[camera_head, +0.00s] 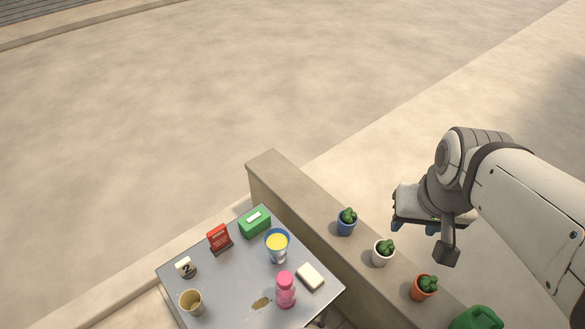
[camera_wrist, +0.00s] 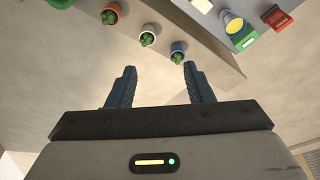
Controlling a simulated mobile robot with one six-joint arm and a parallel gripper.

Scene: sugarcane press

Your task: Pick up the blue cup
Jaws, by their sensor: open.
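The blue cup (camera_head: 277,244) stands upright on the grey table (camera_head: 235,284), with a blue rim and yellow contents. My gripper (camera_head: 415,228) is open and empty. It hangs to the right of the wall, well away from the cup. Its two dark blue fingers (camera_wrist: 159,66) are spread apart in the wrist view, with nothing between them.
A low wall (camera_head: 313,207) with blue (camera_head: 347,226), white and orange plant pots lies between gripper and table.

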